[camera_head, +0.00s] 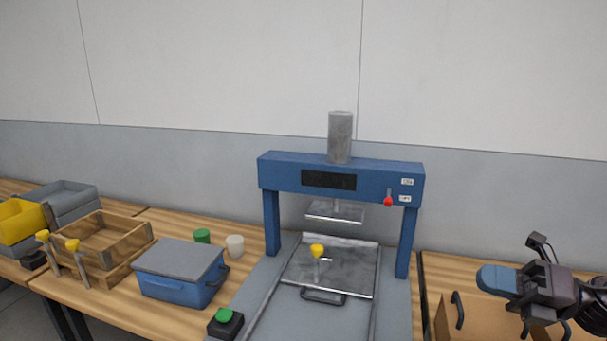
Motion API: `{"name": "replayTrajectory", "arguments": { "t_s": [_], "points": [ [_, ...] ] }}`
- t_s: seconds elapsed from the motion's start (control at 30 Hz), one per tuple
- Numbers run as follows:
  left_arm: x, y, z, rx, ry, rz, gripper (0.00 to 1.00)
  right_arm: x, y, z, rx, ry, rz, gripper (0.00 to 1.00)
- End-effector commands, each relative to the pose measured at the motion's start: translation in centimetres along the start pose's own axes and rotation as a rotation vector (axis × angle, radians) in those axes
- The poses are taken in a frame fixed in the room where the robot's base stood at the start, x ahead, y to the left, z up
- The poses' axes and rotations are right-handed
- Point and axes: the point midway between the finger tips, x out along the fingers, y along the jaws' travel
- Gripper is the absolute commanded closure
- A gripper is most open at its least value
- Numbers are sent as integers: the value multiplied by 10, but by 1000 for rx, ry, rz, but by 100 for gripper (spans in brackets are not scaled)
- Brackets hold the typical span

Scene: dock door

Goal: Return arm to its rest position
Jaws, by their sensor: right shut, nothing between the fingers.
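My right gripper (497,280) is at the right of the head view, above the right end of the bench. Its blue-tipped fingers point left and are shut with nothing between them. It is apart from the blue press (340,175) in the middle, to the right of its right post. My right arm comes in from the right edge, and most of it is out of view. My left gripper does not show.
A cardboard-coloured box (480,318) with a dark handle is under my right gripper. A metal plate (350,268) with a yellow-topped peg sits in the press. A blue lidded box (180,285), wooden crate (120,236) and green button (224,315) stand left.

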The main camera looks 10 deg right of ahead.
Motion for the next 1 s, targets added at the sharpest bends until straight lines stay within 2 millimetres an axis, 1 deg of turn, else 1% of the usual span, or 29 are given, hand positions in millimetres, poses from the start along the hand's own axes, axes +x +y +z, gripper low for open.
{"name": "replayTrajectory", "arguments": {
  "t_s": [0.03,0.17,0.2,0.27,0.3,0.37,0.4,0.47,0.5,0.57,0.6,0.7,0.8,0.9,1.0],
  "points": [
    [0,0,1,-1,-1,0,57,-3,-18,-7,120,-110,25,100],
    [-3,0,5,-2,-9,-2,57,-14,-66,-25,439,-400,64,100],
    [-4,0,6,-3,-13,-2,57,-19,-83,-34,541,-488,70,100],
    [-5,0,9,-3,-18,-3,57,-25,-109,-50,694,-617,73,100],
    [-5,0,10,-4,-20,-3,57,-29,-126,-63,798,-702,72,100],
    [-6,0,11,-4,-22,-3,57,-35,-152,-87,956,-827,64,100],
    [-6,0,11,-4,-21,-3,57,-38,-169,-106,1060,-906,57,100],
    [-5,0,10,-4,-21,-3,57,-40,-191,-135,1209,-1015,41,100],
    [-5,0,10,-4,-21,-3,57,-41,-204,-156,1306,-1083,27,100],
    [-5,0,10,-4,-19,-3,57,-40,-221,-187,1444,-1175,4,100],
    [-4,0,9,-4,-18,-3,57,-38,-230,-208,1530,-1230,-12,100],
    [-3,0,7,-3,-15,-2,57,-32,-246,-254,1716,-1339,-53,100],
    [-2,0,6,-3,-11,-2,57,-24,-253,-289,1850,-1410,-90,100],
    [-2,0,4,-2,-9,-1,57,-19,-256,-310,1930,-1449,-113,100],
    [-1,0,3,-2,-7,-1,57,-16,-258,-318,1963,-1465,-124,100]
  ]
}}
